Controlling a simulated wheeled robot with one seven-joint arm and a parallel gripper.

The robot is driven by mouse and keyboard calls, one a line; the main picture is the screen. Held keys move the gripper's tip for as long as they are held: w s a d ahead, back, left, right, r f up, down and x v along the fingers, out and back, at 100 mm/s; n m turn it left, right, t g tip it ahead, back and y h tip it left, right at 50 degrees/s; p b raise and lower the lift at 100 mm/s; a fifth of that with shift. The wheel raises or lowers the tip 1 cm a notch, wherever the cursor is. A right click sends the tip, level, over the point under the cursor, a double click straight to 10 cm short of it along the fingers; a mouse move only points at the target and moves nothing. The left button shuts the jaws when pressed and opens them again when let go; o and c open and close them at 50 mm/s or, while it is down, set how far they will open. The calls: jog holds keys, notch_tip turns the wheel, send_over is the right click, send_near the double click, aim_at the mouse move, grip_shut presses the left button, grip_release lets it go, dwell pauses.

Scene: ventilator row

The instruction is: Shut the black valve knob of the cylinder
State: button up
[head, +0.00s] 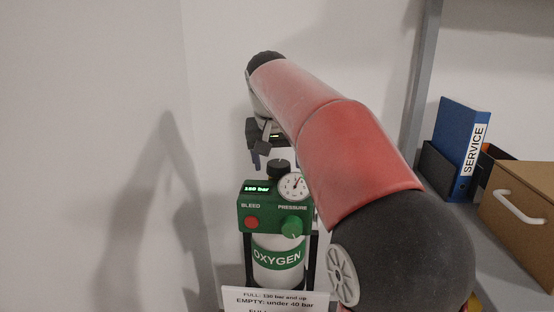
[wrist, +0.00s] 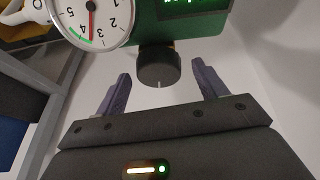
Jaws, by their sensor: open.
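The oxygen cylinder (head: 278,262) stands upright, with a green control block (head: 262,222) on top. The black valve knob (head: 279,169) sits above the block in the head view. In the wrist view the knob (wrist: 159,68) lies ahead of and between the finger tips, with a small white line on its rim. My gripper (wrist: 160,82) is open and empty, and no contact with the knob shows. In the head view my gripper (head: 262,158) is just above the knob, partly hidden by my wrist. The display reads 150 bar.
The block carries a pressure gauge (head: 294,186), a red bleed button (head: 252,222) and a green pressure knob (head: 292,228). A white sign (head: 275,299) stands in front. Shelves at right hold a blue service binder (head: 459,150) and a cardboard box (head: 520,208). Walls close the left and back.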

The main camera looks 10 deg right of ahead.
jog(key=c, duration=1)
jog(key=shift+o, duration=0.2)
jog(key=shift+n+y, duration=0.3)
jog(key=shift+n, duration=0.5)
jog(key=o, duration=1)
jog(key=shift+d, duration=0.1)
jog(key=shift+c, duration=0.2)
jog(key=v, duration=0.7)
jog(key=shift+s+r, duration=0.2)
jog(key=shift+r, duration=0.1)
